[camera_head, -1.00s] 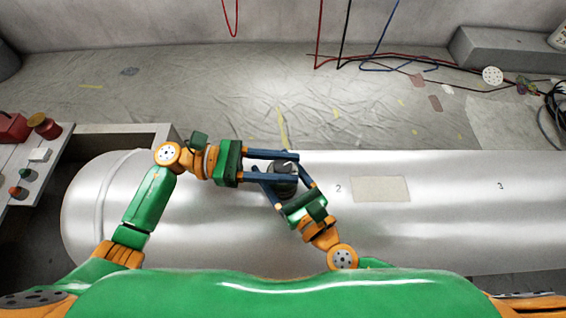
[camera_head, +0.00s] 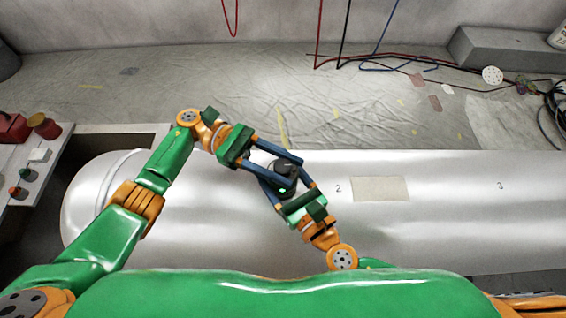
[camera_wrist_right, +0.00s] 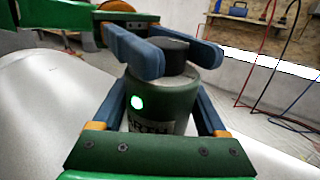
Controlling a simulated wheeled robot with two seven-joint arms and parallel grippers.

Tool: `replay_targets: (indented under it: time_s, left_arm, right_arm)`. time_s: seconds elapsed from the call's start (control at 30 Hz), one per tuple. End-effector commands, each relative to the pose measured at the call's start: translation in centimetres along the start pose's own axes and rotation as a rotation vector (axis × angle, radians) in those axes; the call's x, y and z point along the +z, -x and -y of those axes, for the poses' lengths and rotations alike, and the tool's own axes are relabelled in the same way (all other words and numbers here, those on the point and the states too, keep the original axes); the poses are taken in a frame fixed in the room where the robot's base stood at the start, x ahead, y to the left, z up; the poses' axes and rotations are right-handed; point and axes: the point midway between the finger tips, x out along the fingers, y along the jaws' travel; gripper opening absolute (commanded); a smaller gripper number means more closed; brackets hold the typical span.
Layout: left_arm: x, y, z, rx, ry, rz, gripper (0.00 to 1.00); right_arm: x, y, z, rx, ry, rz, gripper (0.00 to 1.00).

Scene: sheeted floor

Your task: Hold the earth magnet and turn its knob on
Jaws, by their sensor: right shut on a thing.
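The earth magnet (camera_head: 287,182) is a dark green cylinder with a black knob (camera_head: 284,168) on top, upright at the silvery tank. In the right wrist view its body (camera_wrist_right: 160,102) shows a bright green light and a partly hidden label; the knob (camera_wrist_right: 176,55) is above. My right gripper (camera_head: 289,187) is shut on the magnet's body, one finger on each side. My left gripper (camera_head: 287,174) reaches in from the upper left, its blue fingers on either side of the knob. I cannot tell whether they touch the knob.
The large silvery tank (camera_head: 440,210) lies across the view, with a pale patch (camera_head: 379,189) right of the magnet. A control box (camera_head: 30,170) with knobs stands at the left. Cables (camera_head: 400,67) lie on the sheeted floor behind.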

Motion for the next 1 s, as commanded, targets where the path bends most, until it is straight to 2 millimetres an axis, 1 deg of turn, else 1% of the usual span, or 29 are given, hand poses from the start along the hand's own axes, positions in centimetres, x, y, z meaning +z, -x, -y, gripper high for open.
replay_targets:
  time_s: [0.03, 0.07, 0.1, 0.37, 0.43, 0.53, 0.7, 0.8, 0.9, 1.0]
  left_arm:
    - [0.0, 0.0, 0.0, 0.0, 0.0, 0.0, 0.63]
    - [0.0, 0.0, 0.0, 0.0, 0.0, 0.0, 0.71]
    - [0.0, 0.0, 0.0, 0.0, 0.0, 0.001, 0.72]
    - [0.1, 0.0, 0.0, 0.001, -0.001, 0.001, 0.72]
    - [0.6, 0.0, 0.0, 0.001, -0.003, 0.0, 0.72]
    - [2.5, 0.0, 0.0, -0.001, -0.006, -0.001, 0.72]
    - [7.0, 0.0, 0.0, -0.001, -0.006, -0.002, 0.72]
    - [8.8, 0.0, 0.0, 0.0, -0.004, -0.001, 0.72]
    - [9.8, 0.0, 0.0, 0.001, -0.002, 0.0, 0.72]
    - [10.1, 0.0, 0.0, 0.001, 0.0, 0.0, 0.72]
  right_arm:
    - [0.0, 0.0, 0.0, 0.001, -0.001, 0.0, 0.0]
    - [0.0, 0.0, 0.0, 0.001, -0.001, 0.0, 0.0]
    - [0.0, 0.0, 0.0, 0.001, -0.001, 0.0, 0.0]
    - [0.0, 0.0, 0.0, 0.0, -0.001, 0.0, 0.0]
    - [0.0, 0.0, 0.0, 0.0, -0.001, 0.0, 0.0]
    - [0.0, 0.0, 0.0, 0.0, -0.001, 0.0, 0.0]
    - [0.0, 0.0, 0.0, 0.0, -0.002, 0.0, 0.0]
    - [0.0, 0.0, 0.0, 0.0, -0.001, 0.0, 0.0]
    - [0.0, 0.0, 0.0, 0.0, -0.001, 0.0, 0.0]
    - [0.0, 0.0, 0.0, 0.0, -0.001, 0.0, 0.0]
